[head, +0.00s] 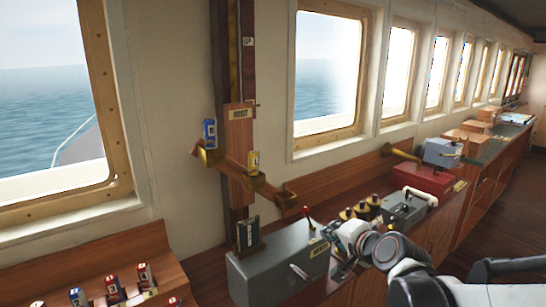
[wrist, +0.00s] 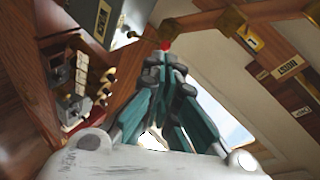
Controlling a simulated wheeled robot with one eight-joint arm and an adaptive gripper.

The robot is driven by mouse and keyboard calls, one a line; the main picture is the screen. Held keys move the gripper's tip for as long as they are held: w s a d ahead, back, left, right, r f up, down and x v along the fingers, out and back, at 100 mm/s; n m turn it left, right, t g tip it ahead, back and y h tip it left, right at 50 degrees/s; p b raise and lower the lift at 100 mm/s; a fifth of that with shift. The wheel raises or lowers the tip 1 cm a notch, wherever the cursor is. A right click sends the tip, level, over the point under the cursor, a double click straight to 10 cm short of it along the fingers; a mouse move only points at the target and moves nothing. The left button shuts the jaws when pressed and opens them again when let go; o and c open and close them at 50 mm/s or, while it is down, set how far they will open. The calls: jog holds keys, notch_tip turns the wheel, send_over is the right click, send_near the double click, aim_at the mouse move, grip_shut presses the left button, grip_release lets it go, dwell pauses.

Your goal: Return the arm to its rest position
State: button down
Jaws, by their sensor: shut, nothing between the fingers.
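My arm (head: 410,280) reaches in from the lower right in the head view, over the wooden console. My gripper (head: 345,236) is at its end, close to the right end of a grey box (head: 275,262). In the wrist view, the teal fingers of my gripper (wrist: 165,70) are closed together with nothing held. A red-tipped lever (wrist: 165,45) shows just beyond the fingertips there; whether they touch it I cannot tell. The same lever (head: 306,211) stands on the grey box in the head view.
A wooden hoist post (head: 238,150) with side arms carries a blue block (head: 209,132) and a yellow block (head: 253,162). Brass knobs (head: 362,208), a red box (head: 425,178) and a blue-grey box (head: 442,152) line the console. Small red and blue blocks stand at lower left.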

jog(key=s+d+f+n+g+h, duration=0.1)
jog(key=s+n, duration=0.4)
jog(key=s, duration=0.7)
jog(key=s+d+f+n+g+h, duration=0.1)
jog(key=s+d+n+g+h, duration=0.1)
jog(key=s, duration=1)
jog(key=d+n+g, duration=0.1)
jog(key=n+g, duration=0.1)
jog(key=n, duration=0.1)
jog(key=shift+d+f+g+h, duration=0.25)
jog(key=shift+g+h, duration=0.05)
jog(key=shift+s, duration=0.1)
